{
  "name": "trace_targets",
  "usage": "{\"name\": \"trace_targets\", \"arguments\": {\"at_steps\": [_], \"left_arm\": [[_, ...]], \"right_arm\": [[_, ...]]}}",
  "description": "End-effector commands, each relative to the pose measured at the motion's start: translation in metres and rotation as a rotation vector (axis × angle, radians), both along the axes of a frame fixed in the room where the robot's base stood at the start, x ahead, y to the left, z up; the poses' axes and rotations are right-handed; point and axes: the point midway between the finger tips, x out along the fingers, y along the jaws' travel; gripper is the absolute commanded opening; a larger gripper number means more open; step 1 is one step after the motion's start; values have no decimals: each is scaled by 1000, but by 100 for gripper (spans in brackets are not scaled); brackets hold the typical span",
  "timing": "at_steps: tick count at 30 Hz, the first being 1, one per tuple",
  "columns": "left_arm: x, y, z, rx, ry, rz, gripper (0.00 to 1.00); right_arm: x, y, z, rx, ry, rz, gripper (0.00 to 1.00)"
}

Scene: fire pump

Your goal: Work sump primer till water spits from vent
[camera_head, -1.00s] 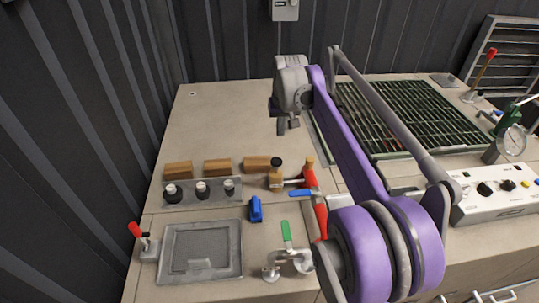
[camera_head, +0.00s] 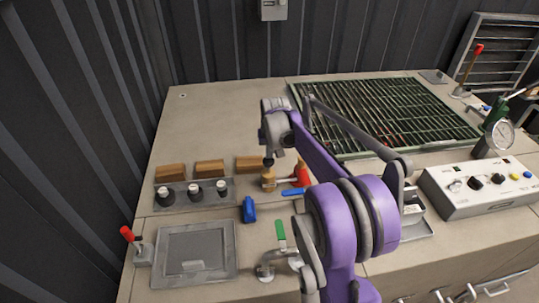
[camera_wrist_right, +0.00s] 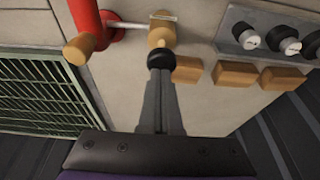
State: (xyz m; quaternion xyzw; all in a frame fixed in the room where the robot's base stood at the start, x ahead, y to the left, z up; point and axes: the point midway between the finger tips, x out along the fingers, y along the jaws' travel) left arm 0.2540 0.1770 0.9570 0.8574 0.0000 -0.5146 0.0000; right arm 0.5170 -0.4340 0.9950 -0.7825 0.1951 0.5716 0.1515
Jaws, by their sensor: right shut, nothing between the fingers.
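A small brass fitting (camera_head: 268,181) with a black round knob (camera_wrist_right: 160,58) on top stands on the bench, joined by a thin rod to a red pipe (camera_head: 301,174). The red pipe, with a brass end, also shows in the right wrist view (camera_wrist_right: 88,22). My right gripper (camera_wrist_right: 160,78) is shut and empty, its fingertips right at the black knob. In the head view it is mostly hidden behind its wrist, just above the fitting. I cannot tell whether it touches the knob. No water shows. My left gripper is not in view.
Wooden blocks (camera_head: 210,169) and a plate with black knobs (camera_head: 193,194) stand left of the fitting. A blue piece (camera_head: 248,209) and a green-handled valve (camera_head: 280,232) are in front. A green grate (camera_head: 395,110), gauge (camera_head: 503,133) and white control box (camera_head: 485,190) are at right.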

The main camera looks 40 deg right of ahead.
Motion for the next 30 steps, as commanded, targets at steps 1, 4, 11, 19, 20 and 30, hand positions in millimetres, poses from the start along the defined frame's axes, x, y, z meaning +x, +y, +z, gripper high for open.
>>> {"name": "trace_targets", "arguments": {"at_steps": [1,4,11,19,20,30], "left_arm": [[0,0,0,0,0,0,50],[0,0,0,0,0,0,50],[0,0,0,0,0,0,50],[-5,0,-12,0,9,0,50],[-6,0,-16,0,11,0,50],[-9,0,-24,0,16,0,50]], "right_arm": [[0,0,-4,0,0,0,0],[0,0,-9,0,0,0,0],[1,0,-10,0,0,0,0],[-1,0,-27,0,3,1,0],[-1,0,-32,-1,4,0,0],[0,1,-45,1,3,0,0]]}}
